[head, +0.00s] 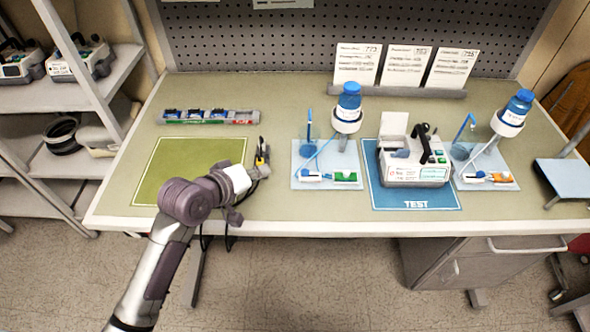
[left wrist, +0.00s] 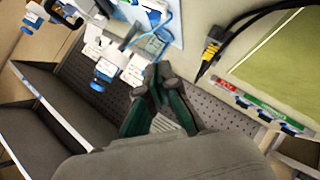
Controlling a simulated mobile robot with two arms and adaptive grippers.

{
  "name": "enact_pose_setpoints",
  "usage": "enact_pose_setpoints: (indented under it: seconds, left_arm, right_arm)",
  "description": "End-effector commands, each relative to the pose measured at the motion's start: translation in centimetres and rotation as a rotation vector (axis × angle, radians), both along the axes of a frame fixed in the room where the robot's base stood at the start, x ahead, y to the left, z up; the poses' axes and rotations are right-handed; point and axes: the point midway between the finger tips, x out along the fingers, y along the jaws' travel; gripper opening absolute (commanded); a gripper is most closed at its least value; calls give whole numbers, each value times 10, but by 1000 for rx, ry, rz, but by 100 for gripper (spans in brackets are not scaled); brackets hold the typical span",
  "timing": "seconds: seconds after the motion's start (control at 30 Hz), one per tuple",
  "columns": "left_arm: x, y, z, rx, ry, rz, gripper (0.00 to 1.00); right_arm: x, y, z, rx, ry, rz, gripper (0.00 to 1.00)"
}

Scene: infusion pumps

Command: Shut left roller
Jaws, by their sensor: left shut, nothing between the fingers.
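The left light-blue tray (head: 325,159) holds a bottle (head: 348,102) on a stand, blue tubing, a small white-and-blue piece (head: 311,177) and a white-and-green piece (head: 345,177). These pieces lie at its front edge and look like the left line's clamp parts; the roller's position is too small to tell. My left gripper (head: 262,170) is left of this tray, apart from it. In the left wrist view its fingers (left wrist: 156,72) are together and empty, with part of the tray (left wrist: 150,14) at the top. My right gripper is out of view.
A pump (head: 413,160) stands on the blue TEST mat (head: 415,203), with the right tray (head: 488,182) beyond it. A yellow-ended black cable (left wrist: 212,47) lies near my left gripper. The green mat (head: 160,180) is bare. A rack (head: 235,117) stands behind it.

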Motion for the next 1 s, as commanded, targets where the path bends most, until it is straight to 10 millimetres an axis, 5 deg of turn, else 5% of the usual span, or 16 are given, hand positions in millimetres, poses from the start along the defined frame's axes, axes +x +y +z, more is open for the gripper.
enact_pose_setpoints:
  seconds: [0.27, 0.67, 1.0]
  left_arm:
    - [13, -9, -9, 1, 2, 0, 0]
    - [72, -51, -49, 1, 2, 0, 0]
    - [70, -77, -77, 4, 1, 0, 0]
  right_arm:
    - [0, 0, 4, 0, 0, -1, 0]
    - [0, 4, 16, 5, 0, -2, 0]
    - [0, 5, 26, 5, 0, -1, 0]
